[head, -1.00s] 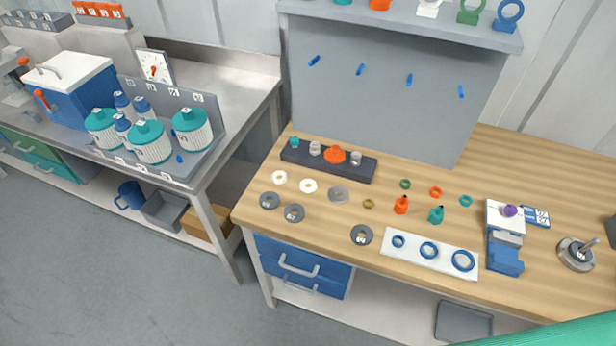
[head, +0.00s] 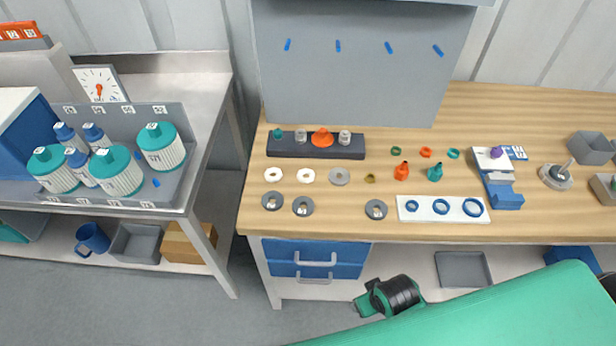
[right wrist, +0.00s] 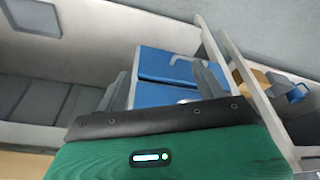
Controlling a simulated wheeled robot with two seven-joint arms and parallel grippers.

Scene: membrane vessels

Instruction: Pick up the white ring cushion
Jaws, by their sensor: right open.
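Two pale flat rings lie side by side on the wooden bench top in the head view: a left white ring (head: 273,174) and a right white ring (head: 306,175). They look alike at this size; I cannot tell which is the cushion. My left gripper is not in view.
Dark weighted rings (head: 272,201) lie in front of the pale ones. A dark block with small fittings (head: 287,151) stands behind them. A white strip with blue rings (head: 421,215) lies to the right. The bench's front edge (head: 330,232) is close by.

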